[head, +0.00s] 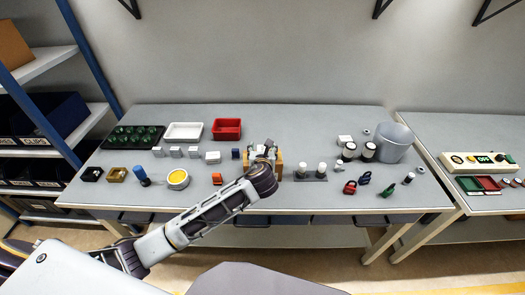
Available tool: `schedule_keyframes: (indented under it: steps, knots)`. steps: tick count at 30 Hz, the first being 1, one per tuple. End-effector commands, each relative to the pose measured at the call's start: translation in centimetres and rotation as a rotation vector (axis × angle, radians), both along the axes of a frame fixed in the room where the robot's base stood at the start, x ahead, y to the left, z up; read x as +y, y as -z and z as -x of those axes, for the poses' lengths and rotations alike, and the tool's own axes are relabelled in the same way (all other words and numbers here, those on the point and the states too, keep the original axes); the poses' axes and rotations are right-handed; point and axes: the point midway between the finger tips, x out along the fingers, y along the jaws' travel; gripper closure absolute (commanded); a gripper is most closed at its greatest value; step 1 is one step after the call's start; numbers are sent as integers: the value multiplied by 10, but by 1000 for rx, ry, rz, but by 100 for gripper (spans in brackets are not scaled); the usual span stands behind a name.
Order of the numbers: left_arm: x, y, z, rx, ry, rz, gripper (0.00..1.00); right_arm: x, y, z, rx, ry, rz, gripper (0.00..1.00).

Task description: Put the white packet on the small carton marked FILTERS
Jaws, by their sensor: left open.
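A small tan carton (278,168) stands in the middle of the table, partly hidden behind my left wrist. No lettering can be read on it, so I cannot tell whether it is marked FILTERS. My left gripper (262,149) is open at the carton, reaching away from me; whether it touches it is not clear. A small pale patch shows by the fingers, too small to identify. A white block-like item (213,157) lies left of the gripper, and another white item (345,140) lies to the right; I cannot tell if either is the white packet. My right gripper is not in view.
A red bin (227,129), a white tray (184,132) and a black tray (133,138) stand at the back left. A grey holder (310,177) with white-topped cylinders is right of the carton. A grey bucket (393,145) stands further right. The table's back centre is clear.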

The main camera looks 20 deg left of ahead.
Motion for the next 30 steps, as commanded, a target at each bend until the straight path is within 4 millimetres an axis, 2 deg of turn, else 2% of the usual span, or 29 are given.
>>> schedule_keyframes:
  steps: [11, 30]
  knots:
    - [-7, -11, 23, -2, 2, 0, 40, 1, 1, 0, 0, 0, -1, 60]
    - [-28, -41, 93, -1, 1, 1, 40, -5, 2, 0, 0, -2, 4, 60]
